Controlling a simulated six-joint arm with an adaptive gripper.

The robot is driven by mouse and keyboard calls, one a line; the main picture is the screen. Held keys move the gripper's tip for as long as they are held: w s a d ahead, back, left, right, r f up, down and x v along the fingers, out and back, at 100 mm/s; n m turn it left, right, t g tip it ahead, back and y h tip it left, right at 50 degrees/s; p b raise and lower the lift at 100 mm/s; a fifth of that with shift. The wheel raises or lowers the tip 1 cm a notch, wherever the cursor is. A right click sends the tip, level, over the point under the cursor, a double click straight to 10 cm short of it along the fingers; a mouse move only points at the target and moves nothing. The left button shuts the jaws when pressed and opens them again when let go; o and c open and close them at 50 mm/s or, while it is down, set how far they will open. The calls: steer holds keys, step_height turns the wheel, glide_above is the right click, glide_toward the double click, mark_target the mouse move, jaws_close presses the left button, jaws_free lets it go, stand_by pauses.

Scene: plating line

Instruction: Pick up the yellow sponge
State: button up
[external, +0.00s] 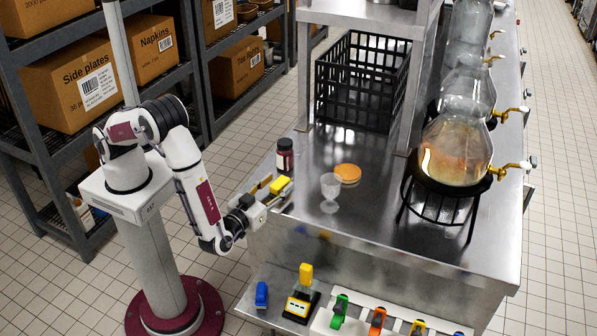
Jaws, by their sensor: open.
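A small bright yellow block, which looks like the yellow sponge (281,186), is at the left edge of the steel counter (380,215) in the external view. My gripper (272,192) is open at that edge, with its fingers right by the sponge. A darker yellow-brown piece (261,184) shows just left of the sponge; I cannot tell what it is. The gripper partly covers this area, so I cannot tell whether the fingers touch the sponge or reach around it.
A dark jar with a red label (285,156) stands just behind the sponge. A clear glass cup (330,193) and an orange disc (347,174) are to the right. A black crate (362,82) and glass dispensers (456,150) stand farther off. Coloured items (376,321) line a lower shelf.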

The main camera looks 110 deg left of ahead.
mark_target(276, 185)
steer(key=shift+c, duration=0.3)
steer(key=c, duration=1)
steer(key=shift+o, duration=0.2)
steer(key=shift+r, duration=0.1)
steer(key=shift+r, duration=4.95)
